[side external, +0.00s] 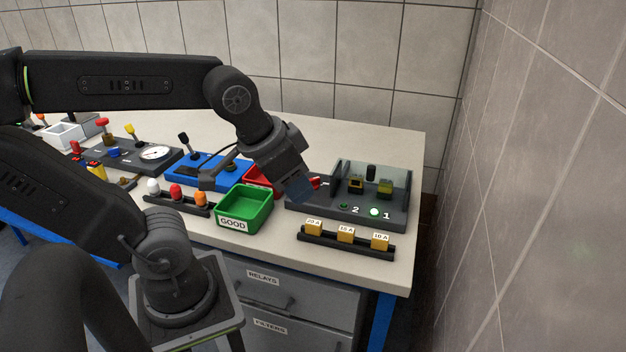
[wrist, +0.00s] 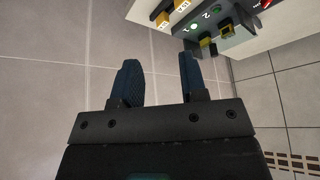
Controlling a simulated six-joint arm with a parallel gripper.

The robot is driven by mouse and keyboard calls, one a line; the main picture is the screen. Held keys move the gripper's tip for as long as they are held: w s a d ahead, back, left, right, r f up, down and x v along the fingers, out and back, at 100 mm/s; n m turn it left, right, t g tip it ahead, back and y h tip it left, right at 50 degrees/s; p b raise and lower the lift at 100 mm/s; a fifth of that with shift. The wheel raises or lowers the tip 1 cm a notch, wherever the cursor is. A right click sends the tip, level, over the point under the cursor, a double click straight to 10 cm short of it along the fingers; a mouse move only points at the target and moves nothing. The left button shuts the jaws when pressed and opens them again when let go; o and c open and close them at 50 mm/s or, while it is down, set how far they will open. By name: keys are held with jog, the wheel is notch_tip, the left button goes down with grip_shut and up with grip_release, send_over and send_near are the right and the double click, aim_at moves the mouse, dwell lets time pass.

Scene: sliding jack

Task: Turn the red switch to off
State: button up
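The red switch (side external: 314,183) shows as a small red lever at the left end of a dark control box (side external: 328,208) in the side view. My gripper (side external: 303,190) points down at that end of the box, and its fingers partly cover the switch area. I cannot tell whether they touch it. In the wrist view my gripper (wrist: 158,62) has its two fingers apart with nothing between them. The box (wrist: 228,20) is at the top right there.
The box has a clear panel (side external: 392,180) and a lit green lamp (side external: 374,212) by the 1. A fuse rack (side external: 345,244) lies in front. A green bin (side external: 243,210), a red bin (side external: 258,178) and a blue panel (side external: 208,170) stand to the left.

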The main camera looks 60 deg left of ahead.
jog(key=w+a+g, duration=0.3)
jog(key=w+a, duration=0.7)
jog(key=g, duration=0.2)
send_near(313, 179)
notch_tip(313, 179, down, 9)
jog(key=shift+w+a+f, duration=0.15)
jog(key=shift+f, duration=0.05)
jog(key=shift+c, duration=0.4)
grip_shut()
